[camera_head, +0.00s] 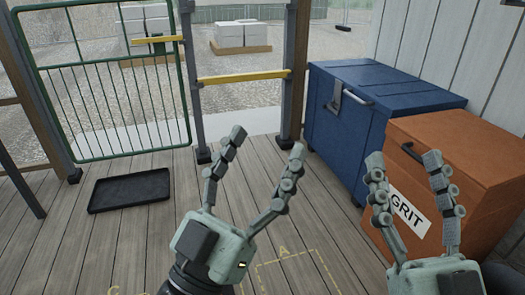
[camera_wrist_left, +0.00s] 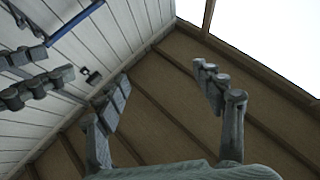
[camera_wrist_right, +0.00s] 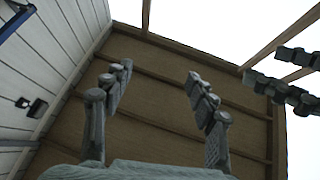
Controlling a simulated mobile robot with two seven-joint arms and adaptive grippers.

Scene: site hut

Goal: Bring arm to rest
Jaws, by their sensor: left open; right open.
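My left gripper (camera_head: 266,147) is raised over the wooden floor in the middle of the head view, fingers pointing up and spread open, with nothing between them. My right gripper (camera_head: 405,160) is at the lower right, also raised, open and empty, in front of the orange grit box. In the left wrist view my left gripper's fingers (camera_wrist_left: 162,82) stand apart against the wall and roof. In the right wrist view my right gripper's fingers (camera_wrist_right: 158,82) are likewise apart and empty. Fingers of the other gripper show at the edge of each wrist view.
An orange grit box (camera_head: 478,150) and a blue chest (camera_head: 335,120) stand along the right wall. A green mesh gate (camera_head: 118,105) and a yellow barrier bar (camera_head: 243,76) are at the back. A black tray (camera_head: 130,191) lies on the floor at left. Yellow markings are on the floor.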

